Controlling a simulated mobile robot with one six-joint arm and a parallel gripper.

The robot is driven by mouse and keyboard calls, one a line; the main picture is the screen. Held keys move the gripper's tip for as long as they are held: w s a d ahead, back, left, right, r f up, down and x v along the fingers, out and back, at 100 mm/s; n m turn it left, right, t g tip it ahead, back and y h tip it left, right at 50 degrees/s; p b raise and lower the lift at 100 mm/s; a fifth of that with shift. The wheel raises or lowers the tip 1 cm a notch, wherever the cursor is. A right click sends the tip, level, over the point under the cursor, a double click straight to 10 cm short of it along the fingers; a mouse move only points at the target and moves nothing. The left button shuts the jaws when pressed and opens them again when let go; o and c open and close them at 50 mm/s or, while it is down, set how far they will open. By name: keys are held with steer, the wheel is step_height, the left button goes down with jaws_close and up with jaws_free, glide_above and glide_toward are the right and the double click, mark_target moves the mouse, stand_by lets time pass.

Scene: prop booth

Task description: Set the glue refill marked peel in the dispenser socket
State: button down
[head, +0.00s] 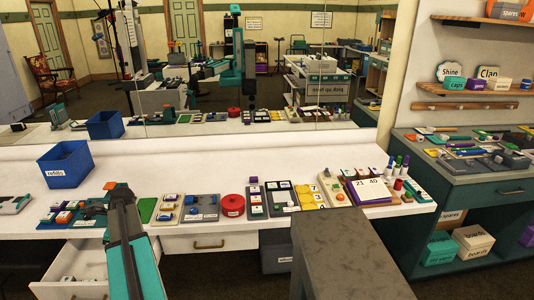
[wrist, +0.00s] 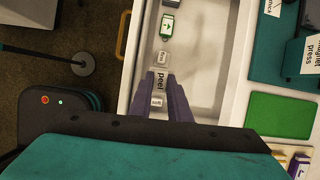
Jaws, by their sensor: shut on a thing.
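A small pale refill marked "peel" (wrist: 160,82) sits between the fingertips of my gripper (wrist: 161,78) in the wrist view, above the white drawer (wrist: 208,80). The two dark purple-grey fingers are shut on it, one on each side. In the head view my arm covers the gripper and the refill. The open drawer shows there at the lower left (head: 75,287). I cannot make out the dispenser or its socket for certain in either view.
Other small labelled pieces (wrist: 164,58) and a green-and-white piece (wrist: 167,25) lie in the drawer. On the counter are a green mat (wrist: 282,115), a teal base with coloured blocks (head: 60,220), a blue "refills" bin (head: 66,164) and a red round container (head: 232,205).

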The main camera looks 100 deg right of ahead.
step_height(320, 180, up, 8)
steer(key=p, duration=0.7)
steer(key=shift+r, duration=0.25)
steer(key=shift+w, duration=0.1)
